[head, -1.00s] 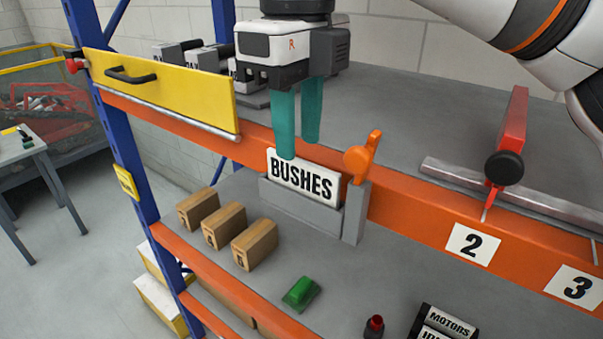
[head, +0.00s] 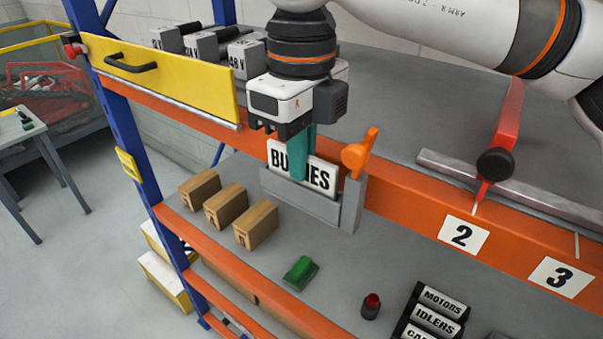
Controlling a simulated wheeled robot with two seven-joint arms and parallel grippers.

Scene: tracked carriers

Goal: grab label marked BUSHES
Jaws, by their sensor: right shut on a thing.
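The white label marked BUSHES (head: 322,178) stands in a grey holder (head: 300,201) on the front of the orange shelf beam. My right gripper (head: 302,172) points down over it, its teal fingers shut on the label. The near finger covers the middle letters of the word. The label's lower edge is hidden inside the holder. An orange lever (head: 361,155) stands at the right end of the holder, close to the label. My left gripper is not in view.
A yellow panel with a black handle (head: 160,77) is at left. A red clamp (head: 497,150) stands at right. Wooden blocks (head: 256,225), a green object (head: 300,272) and a rack of labels (head: 437,315) sit on the lower shelf.

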